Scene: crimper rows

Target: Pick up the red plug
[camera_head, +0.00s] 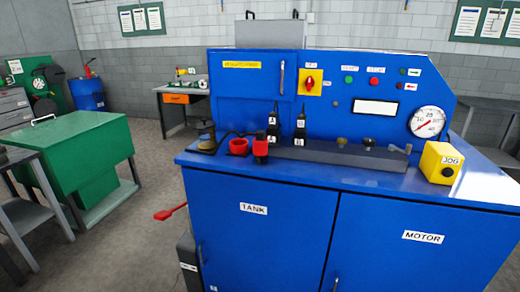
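On the blue cabinet's top (215,160), near its left front, stands a small upright red piece (261,147) with a dark lower part. Just left of it is a low red cup-like ring (238,146) with a dark opening. Either could be the red plug; I cannot tell which from this distance. Neither of my grippers is in view, and nothing is touching these pieces.
Two black bottle-like items (300,132) stand behind, a brown-and-black pot (207,138) to the left. A grey bar with knobs (345,155) and a yellow JOG box (440,163) are to the right. A red lever (170,212) sticks out at the cabinet's left side.

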